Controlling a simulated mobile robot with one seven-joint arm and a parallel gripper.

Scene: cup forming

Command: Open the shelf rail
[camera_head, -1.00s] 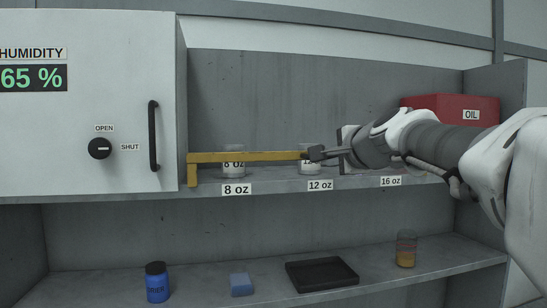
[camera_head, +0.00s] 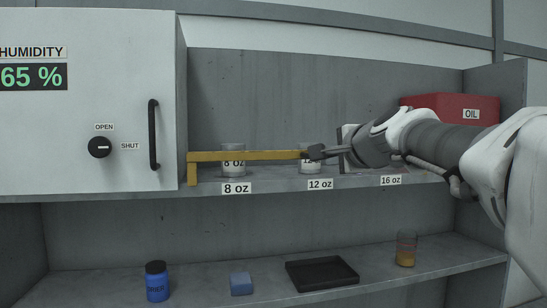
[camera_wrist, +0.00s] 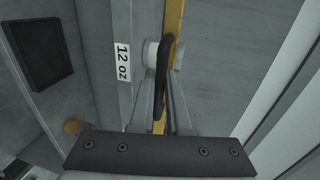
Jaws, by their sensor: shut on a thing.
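The yellow shelf rail (camera_head: 250,156) runs across the front of the upper shelf, from a bracket beside the white cabinet to my gripper. My gripper (camera_head: 310,153) is shut on the rail at its right part, near the 12 oz label. In the wrist view, the rail (camera_wrist: 174,20) passes between the fingers of my gripper (camera_wrist: 163,65). Behind the rail stand an 8 oz cup (camera_head: 233,171) and a 12 oz cup (camera_head: 310,168), each partly hidden by it. The rail's right end is hidden by my gripper and arm.
A white cabinet (camera_head: 80,60) with a black handle (camera_head: 154,135) and knob is at the left. A red OIL box (camera_head: 440,103) sits at the right. The lower shelf holds a blue bottle (camera_head: 157,285), blue block (camera_head: 241,284), black tray (camera_head: 325,287) and amber jar (camera_head: 406,250).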

